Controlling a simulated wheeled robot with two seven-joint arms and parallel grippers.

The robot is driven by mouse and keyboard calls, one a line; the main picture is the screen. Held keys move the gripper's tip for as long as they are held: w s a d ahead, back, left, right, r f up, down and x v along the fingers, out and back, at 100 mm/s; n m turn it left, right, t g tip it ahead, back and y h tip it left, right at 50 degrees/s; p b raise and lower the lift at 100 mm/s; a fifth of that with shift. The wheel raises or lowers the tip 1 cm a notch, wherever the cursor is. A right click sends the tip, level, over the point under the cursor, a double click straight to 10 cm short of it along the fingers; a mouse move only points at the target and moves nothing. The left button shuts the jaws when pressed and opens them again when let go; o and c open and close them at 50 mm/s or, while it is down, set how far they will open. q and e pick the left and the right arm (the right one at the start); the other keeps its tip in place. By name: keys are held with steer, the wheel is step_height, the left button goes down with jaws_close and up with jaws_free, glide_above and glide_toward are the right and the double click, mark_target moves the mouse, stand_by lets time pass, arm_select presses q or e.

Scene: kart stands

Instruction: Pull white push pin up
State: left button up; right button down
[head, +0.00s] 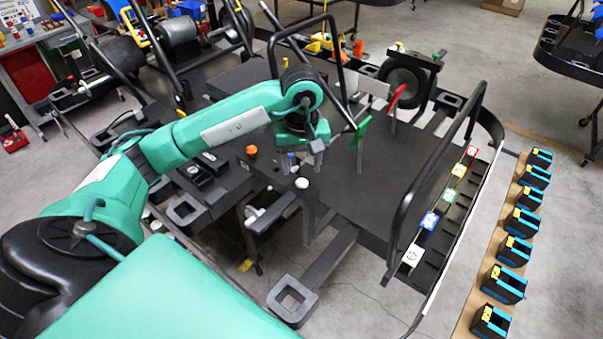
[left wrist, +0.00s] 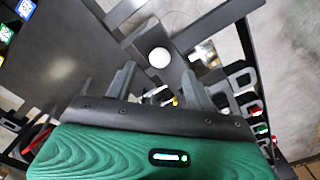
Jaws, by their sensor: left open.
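The white push pin (head: 302,183) has a round white head and stands on the dark kart stand (head: 340,180), near its front edge. In the left wrist view its round head (left wrist: 159,57) lies just beyond the fingertips, about midway between them. My left gripper (head: 300,162) is open and empty, pointing down just behind and above the pin in the head view. In the left wrist view its two grey fingers (left wrist: 158,82) are spread apart and do not touch the pin. My right gripper is not in view.
An orange knob (head: 251,150) is left of my gripper, and something blue (head: 290,157) shows beside the fingers. A green upright flag (head: 361,130) and a red curved handle (head: 397,97) stand on the deck. A black tube rail (head: 420,170) bounds its right side.

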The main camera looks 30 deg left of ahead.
mark_target(302, 181)
arm_select(q)
step_height(302, 181, down, 4)
steer(key=shift+p, duration=0.7)
steer(key=shift+f, duration=0.35)
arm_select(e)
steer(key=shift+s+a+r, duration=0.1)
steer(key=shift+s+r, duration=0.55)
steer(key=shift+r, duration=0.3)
arm_select(q)
steer(key=shift+c, duration=0.2)
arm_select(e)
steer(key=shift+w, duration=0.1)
arm_select(q)
steer(key=c, duration=1)
steer(key=shift+r, duration=0.5)
steer(key=o, duration=1)
